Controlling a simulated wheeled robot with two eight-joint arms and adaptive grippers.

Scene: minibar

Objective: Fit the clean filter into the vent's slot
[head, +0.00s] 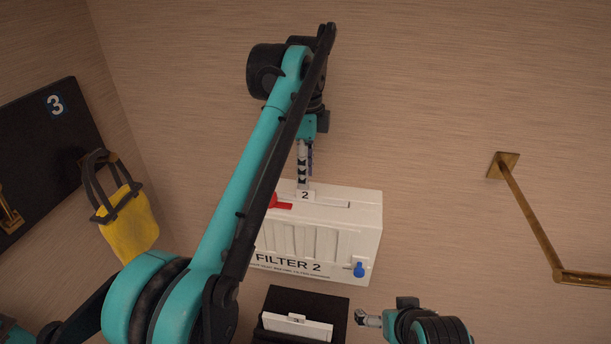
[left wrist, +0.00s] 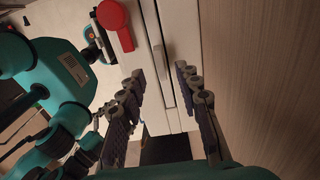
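The white vent box (head: 340,212), lettered "FILTER 2", is on the wall, with a slot along its top. A small tab (head: 305,195) marked 2 stands up at the slot. My left gripper (head: 304,184) points down just above it. In the left wrist view its fingers (left wrist: 161,75) are apart, with the light tab (left wrist: 159,62) seen edge-on between the tips; no contact shows. A white filter-like panel (head: 296,328) with a numbered tag sits in a black holder below the vent. I cannot tell which filter is clean. My right gripper (head: 366,319) is beside the holder, its opening unclear.
The vent has a red lever (head: 281,205) on top and a blue knob (head: 360,269) in front. A brass rail (head: 530,220) is at right. A yellow bag (head: 130,220) hangs by a black panel (head: 45,150) at left. My left arm covers the vent's left part.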

